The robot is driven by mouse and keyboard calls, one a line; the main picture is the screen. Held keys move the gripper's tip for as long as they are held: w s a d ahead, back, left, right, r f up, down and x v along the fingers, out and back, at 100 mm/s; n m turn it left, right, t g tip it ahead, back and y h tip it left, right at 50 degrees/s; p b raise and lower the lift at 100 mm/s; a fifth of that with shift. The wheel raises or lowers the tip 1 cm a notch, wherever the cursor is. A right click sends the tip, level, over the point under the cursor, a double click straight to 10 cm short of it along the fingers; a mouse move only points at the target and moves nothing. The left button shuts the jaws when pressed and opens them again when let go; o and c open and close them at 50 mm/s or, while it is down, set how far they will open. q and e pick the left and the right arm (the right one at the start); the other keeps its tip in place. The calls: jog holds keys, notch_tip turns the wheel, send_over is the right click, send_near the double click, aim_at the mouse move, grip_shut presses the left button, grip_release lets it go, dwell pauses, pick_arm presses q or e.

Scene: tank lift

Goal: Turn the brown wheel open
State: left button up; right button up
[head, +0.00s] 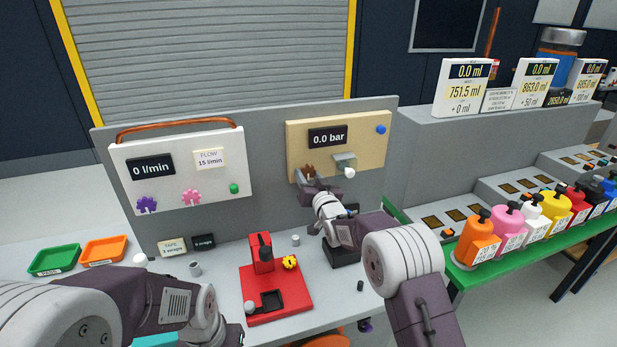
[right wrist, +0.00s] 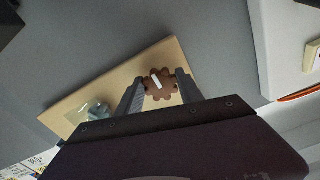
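The brown wheel (head: 307,170) is a small lobed knob on the lower left of the beige panel (head: 362,128), below the "0.0 bar" display (head: 327,136). In the right wrist view the wheel (right wrist: 160,85) shows a white mark, a little tilted. My right gripper (right wrist: 160,88) has one finger on each side of the wheel, and both fingers appear to touch its rim. In the head view the right gripper (head: 311,182) is at the panel, partly covering the wheel's lower side. My left arm is at the lower left; its fingers do not show.
A grey bracket with a white spout (head: 346,166) sticks out just right of the wheel. The white panel (head: 180,165) on the left carries purple and pink knobs. A red stand (head: 274,295) is on the table below. Coloured bottles (head: 507,228) line the right bench.

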jog(key=shift+f+n+b, duration=0.15)
jog(key=shift+n+b, duration=0.55)
jog(key=shift+b, duration=0.35)
jog(key=n+b, duration=0.3)
jog(key=shift+d+n+b, duration=0.15)
jog(key=shift+n+b, duration=0.15)
jog(key=n+b, duration=0.3)
jog(key=shift+w+n, duration=0.1)
jog(key=shift+n, duration=0.2)
jog(key=n+b, duration=0.4)
jog(key=n, duration=0.1)
jog(key=shift+d+b, duration=0.15)
jog(key=shift+b, duration=0.25)
jog(key=shift+r+n+b, duration=0.15)
jog(key=shift+n+b, duration=0.55)
jog(key=shift+n, duration=0.35)
jog(key=shift+r+n+b, duration=0.15)
jog(key=shift+n+b, duration=0.5)
jog(key=shift+n, duration=0.4)
jog(key=o, duration=1.4)
